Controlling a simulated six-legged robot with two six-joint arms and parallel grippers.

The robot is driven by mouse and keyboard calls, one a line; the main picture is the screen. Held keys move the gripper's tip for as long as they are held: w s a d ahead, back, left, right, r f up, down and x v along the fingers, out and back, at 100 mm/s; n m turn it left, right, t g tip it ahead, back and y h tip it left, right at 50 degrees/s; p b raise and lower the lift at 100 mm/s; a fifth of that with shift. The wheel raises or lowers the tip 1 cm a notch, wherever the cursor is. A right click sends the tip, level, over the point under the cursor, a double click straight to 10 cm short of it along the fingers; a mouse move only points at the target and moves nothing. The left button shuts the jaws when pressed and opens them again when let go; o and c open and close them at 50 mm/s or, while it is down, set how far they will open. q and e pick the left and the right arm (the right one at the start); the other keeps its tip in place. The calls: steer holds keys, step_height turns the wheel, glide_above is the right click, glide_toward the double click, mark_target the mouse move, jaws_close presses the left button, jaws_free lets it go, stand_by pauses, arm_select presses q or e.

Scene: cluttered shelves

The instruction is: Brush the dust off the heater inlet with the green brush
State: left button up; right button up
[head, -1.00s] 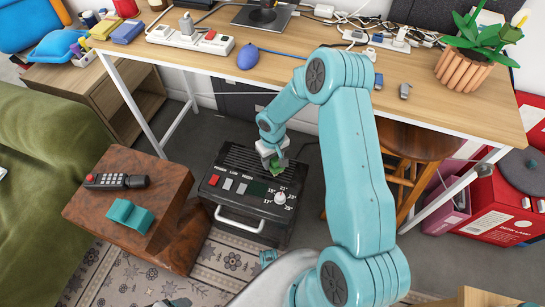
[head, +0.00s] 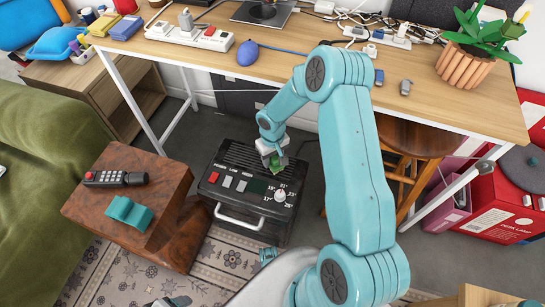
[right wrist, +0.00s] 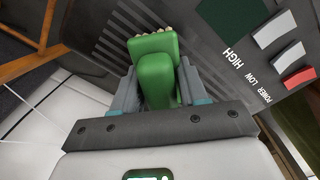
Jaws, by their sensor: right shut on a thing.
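The heater (head: 245,217) is a black box on the floor under the desk, with a slatted inlet (head: 236,158) on its top and buttons and a dial at its front. My right gripper (head: 272,153) is shut on the green brush (head: 278,169) above the right part of the heater top. In the right wrist view the green brush (right wrist: 157,75) sits between the fingers, its light bristles just showing beyond it over the slats (right wrist: 120,28). I cannot tell whether the bristles touch the slats. No dust can be made out.
A wooden desk (head: 300,75) stands over the back, its white leg (head: 122,90) left of the heater. A brown side table (head: 160,180) with a phone handset is at the left. A wooden stool (head: 405,135) stands close at the right. Patterned rug lies in front.

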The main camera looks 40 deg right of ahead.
steer(key=shift+f+b, duration=0.5)
stand_by(0.3)
steer(key=shift+w+d+r+p, duration=0.15)
steer(key=shift+w+d+p, duration=0.25)
steer(key=shift+d, duration=0.4)
steer(key=shift+w+d+f, duration=0.1)
steer(key=shift+w+d, duration=0.2)
steer(key=shift+d, duration=0.2)
steer(key=shift+w+d+f, duration=0.1)
steer(key=shift+w+d, duration=0.15)
steer(key=shift+d, duration=0.25)
steer(key=shift+f+b, duration=0.1)
steer(key=shift+b, duration=0.3)
steer(key=shift+s+a, duration=0.3)
steer(key=shift+a, duration=0.2)
steer(key=shift+s+a, duration=0.3)
steer(key=shift+a, duration=0.2)
steer(key=shift+s+a+b, duration=0.3)
steer(key=shift+a+b, duration=0.3)
steer(key=shift+s+a, duration=0.15)
steer(key=shift+a, duration=0.1)
